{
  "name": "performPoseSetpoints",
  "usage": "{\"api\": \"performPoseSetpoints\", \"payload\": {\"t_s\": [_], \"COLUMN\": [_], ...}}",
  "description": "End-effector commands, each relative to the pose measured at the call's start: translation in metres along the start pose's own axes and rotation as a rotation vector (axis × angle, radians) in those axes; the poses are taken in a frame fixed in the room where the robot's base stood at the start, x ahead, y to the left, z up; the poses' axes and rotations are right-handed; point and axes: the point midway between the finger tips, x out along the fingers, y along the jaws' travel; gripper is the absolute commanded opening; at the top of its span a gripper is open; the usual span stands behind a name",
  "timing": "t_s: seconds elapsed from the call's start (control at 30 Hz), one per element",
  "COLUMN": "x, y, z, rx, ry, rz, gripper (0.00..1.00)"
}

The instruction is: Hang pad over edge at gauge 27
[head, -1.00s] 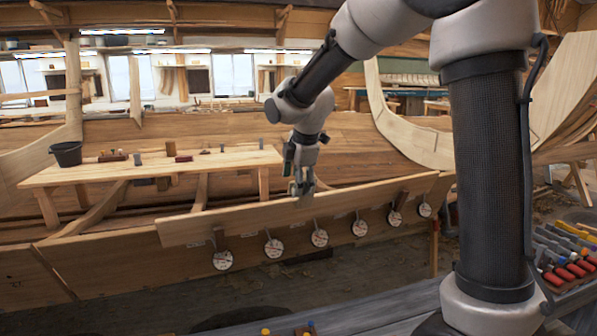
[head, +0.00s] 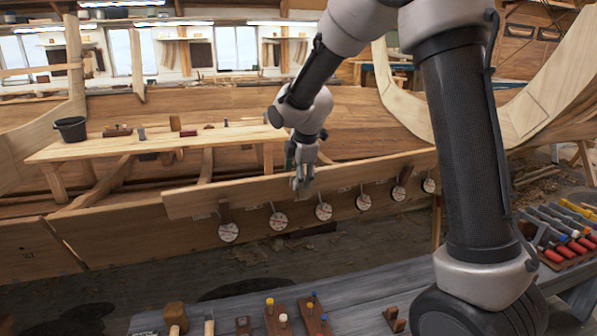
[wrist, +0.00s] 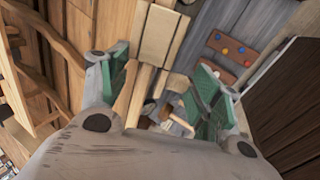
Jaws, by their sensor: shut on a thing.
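My gripper (head: 302,190) is at the upper edge of the long raised plank (head: 262,190), near its middle, and overlaps its front face in the head view. In the wrist view its green-padded fingers (wrist: 162,88) stand apart. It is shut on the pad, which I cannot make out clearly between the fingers. Round white gauges hang in a row under the plank: one at the far left (head: 229,232), others near the gripper (head: 278,221) and (head: 323,212), more to the right. Their numbers are too small to read.
A plank bench (head: 150,146) behind holds a black bucket (head: 71,129) and several small blocks. A grey bench (head: 365,290) in front carries a mallet (head: 175,316), a brown block with coloured pegs (head: 313,314) and a rack of coloured-handled tools (head: 570,245).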

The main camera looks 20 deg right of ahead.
Motion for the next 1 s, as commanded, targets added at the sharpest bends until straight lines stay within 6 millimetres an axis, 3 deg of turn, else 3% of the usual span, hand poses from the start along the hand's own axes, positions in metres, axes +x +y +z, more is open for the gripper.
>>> {"api": "performPoseSetpoints", "payload": {"t_s": [0.57,0.6,0.7,1.0], "x": [0.0032,0.0033,0.0032,0.0032], "y": [-0.0003,-0.0003,-0.0003,-0.0003], "z": [0.0001,0.0001,0.0001,0.0001], "rx": [0.000,0.000,0.000,0.000], "ry": [0.000,0.000,0.000,0.000], "rz": [-0.001,-0.001,-0.001,-0.001], "gripper": [0.38,0.68,0.86,0.89]}}
